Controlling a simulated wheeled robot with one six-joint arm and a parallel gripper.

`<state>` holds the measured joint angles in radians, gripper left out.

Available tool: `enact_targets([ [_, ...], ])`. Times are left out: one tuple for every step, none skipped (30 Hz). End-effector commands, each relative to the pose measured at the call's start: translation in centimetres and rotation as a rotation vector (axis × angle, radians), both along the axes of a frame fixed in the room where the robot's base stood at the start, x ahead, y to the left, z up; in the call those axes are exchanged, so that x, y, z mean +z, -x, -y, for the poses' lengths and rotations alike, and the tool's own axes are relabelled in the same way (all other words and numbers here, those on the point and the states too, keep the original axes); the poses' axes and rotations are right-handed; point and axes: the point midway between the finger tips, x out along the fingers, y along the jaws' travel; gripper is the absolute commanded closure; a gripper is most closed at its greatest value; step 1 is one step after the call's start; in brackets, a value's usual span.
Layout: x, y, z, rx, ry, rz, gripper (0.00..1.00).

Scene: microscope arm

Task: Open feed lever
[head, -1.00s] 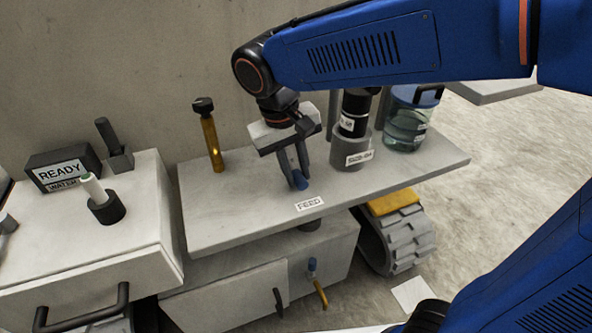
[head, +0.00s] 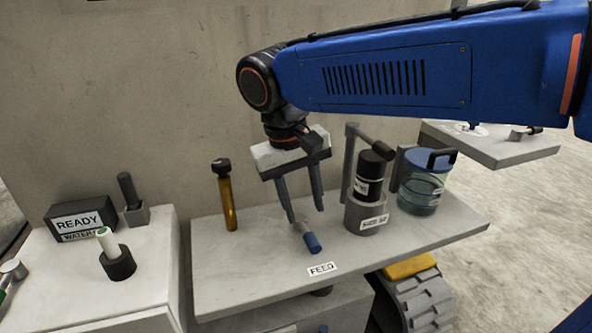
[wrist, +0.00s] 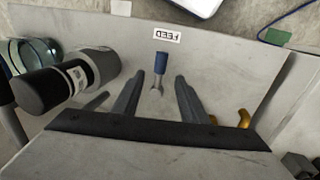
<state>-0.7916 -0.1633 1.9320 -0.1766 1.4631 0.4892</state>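The feed lever is a short grey stem with a blue grip (head: 312,242) on the grey bench, just behind the FEED label (head: 322,269). It leans toward the label. My gripper (head: 306,214) points down above and behind the blue grip, with its two fingers spread apart and nothing between them. In the wrist view, the blue grip (wrist: 160,63) lies beyond the fingertips, centred between the fingers (wrist: 159,77), and its grey forked base shows in the gap. The fingers appear clear of the lever.
A black-capped cylinder (head: 370,177) in a grey holder and a blue-lidded jar (head: 420,190) stand right of the gripper. An amber post (head: 227,200) stands left. A side cabinet bears a READY box (head: 80,220). The bench front around the label is clear.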

Motion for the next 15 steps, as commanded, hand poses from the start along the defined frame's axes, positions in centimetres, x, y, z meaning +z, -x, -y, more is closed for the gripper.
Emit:
enact_targets([
  [1.1, 0.0, -0.3, 0.002, -0.003, 0.003, 0.61],
  [1.7, 0.1, -0.4, 0.002, -0.002, 0.002, 0.61],
  [2.5, 0.1, -0.6, 0.002, -0.003, 0.003, 0.61],
  [3.0, 0.2, -0.6, 0.001, -0.002, 0.002, 0.61],
  [3.6, 0.2, -0.7, 0.001, -0.002, 0.002, 0.61],
  [4.3, 0.2, -0.9, 0.001, -0.002, 0.002, 0.61],
  [4.8, 0.2, -0.9, 0.0, -0.002, 0.002, 0.61],
  [5.3, 0.3, -1.0, 0.001, -0.002, 0.002, 0.61],
  [5.8, 0.3, -1.1, 0.0, -0.002, 0.002, 0.61],
  [6.2, 0.3, -1.2, 0.0, -0.001, 0.002, 0.61],
  [6.6, 0.3, -1.3, 0.001, -0.002, 0.002, 0.61],
  [7.0, 0.4, -1.4, 0.0, -0.001, 0.002, 0.61],
  [7.3, 0.4, -1.4, 0.0, 0.0, 0.001, 0.61],
  [7.5, 0.4, -1.4, 0.0, 0.0, 0.001, 0.61],
  [7.8, 0.5, -1.5, 0.0, -0.001, 0.002, 0.61],
])
